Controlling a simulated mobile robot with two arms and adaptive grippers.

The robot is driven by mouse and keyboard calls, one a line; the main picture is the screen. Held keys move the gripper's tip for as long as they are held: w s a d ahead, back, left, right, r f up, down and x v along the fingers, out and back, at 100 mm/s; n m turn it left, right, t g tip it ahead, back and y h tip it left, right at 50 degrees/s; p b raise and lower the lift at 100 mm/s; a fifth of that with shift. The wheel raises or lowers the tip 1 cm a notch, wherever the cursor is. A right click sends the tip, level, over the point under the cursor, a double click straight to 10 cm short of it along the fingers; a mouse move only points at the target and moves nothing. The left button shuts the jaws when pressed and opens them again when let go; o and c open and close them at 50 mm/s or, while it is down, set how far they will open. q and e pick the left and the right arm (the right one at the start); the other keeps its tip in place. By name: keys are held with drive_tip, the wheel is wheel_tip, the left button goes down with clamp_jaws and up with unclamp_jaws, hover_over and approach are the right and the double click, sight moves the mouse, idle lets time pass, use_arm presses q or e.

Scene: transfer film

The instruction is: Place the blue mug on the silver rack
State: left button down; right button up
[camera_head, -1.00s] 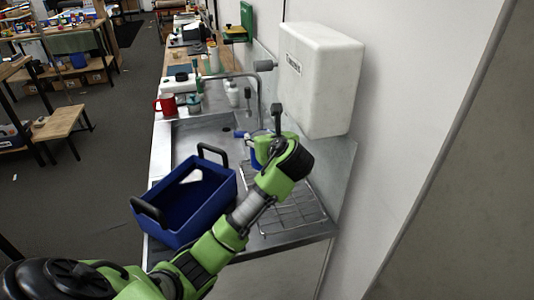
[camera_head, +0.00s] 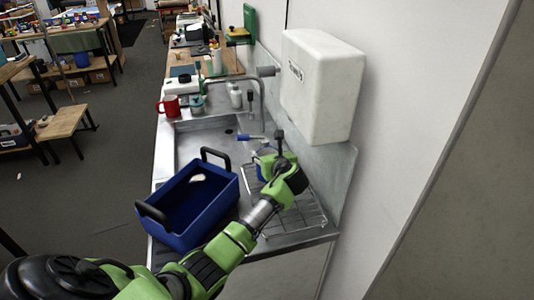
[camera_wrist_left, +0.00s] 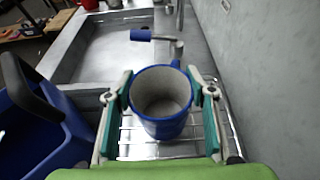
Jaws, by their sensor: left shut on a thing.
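The blue mug (camera_wrist_left: 165,127) is upright between the fingers of my left gripper (camera_wrist_left: 160,92), which is shut on its sides. Its pale, empty inside faces the wrist camera. In the head view, my left gripper (camera_head: 266,157) and wrist hide most of the mug. The silver rack (camera_head: 300,216) is a wire rack on the metal counter right of the blue bin. Its wires also show below and around the mug in the wrist view (camera_wrist_left: 136,141). The mug is over the rack; I cannot tell whether it touches the wires. My right gripper is not in view.
A blue bin (camera_head: 186,233) with black handles stands left of the rack. The sink (camera_head: 195,142) and its tap (camera_head: 262,105) lie behind. A red mug (camera_head: 170,106) stands farther back. A white wall dispenser (camera_head: 322,85) and the wall bound the right side.

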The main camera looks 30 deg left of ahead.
use_arm(q)
drive_tip(key=c, duration=1)
unclamp_jaws()
drive_tip(key=shift+f, duration=0.15)
drive_tip(key=shift+o, duration=0.2)
drive_tip(key=shift+d+r, duration=0.1)
drive_tip(key=shift+r, duration=0.1)
drive_tip(key=b+v, duration=0.1)
drive_tip(key=v, duration=1.1)
drive_tip(key=shift+f, duration=0.1)
